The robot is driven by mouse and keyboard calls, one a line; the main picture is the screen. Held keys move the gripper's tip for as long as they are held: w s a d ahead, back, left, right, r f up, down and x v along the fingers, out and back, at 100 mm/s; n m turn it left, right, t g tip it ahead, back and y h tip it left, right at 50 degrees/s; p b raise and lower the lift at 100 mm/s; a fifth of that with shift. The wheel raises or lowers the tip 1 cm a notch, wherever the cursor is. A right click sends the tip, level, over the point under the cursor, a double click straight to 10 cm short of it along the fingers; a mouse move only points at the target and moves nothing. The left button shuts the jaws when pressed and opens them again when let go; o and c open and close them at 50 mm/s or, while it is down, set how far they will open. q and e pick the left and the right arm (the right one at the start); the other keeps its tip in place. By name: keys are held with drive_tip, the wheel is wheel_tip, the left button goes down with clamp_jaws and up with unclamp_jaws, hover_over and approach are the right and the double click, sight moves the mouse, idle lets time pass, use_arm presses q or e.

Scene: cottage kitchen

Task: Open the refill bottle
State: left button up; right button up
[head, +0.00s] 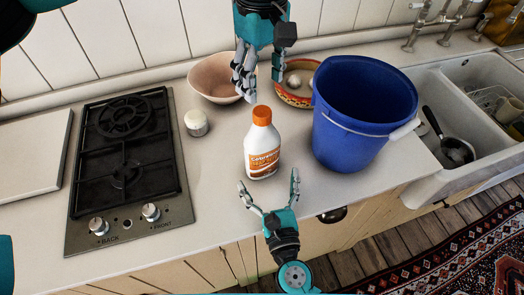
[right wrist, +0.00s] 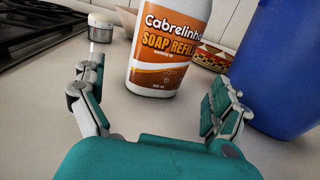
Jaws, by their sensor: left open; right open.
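The refill bottle (head: 262,150) is white with an orange cap (head: 262,115) and an orange label. It stands upright on the counter (head: 215,190) with its cap on. In the right wrist view the bottle (right wrist: 168,48) reads "Soap Refill", and its top is out of frame. My right gripper (head: 269,190) is open in front of the bottle, its fingers spread and apart from it. Its fingers also show in the right wrist view on both sides, nearer than the bottle. My left gripper (head: 260,80) is open and points down above and behind the cap, not touching it.
A blue bucket (head: 362,115) stands close to the right of the bottle. A pink bowl (head: 212,78) and a patterned bowl (head: 297,97) are behind. A sink (head: 440,150) is right.

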sight(265, 168)
drive_tip(key=x, duration=0.6)
drive_tip(key=shift+w, duration=0.3)
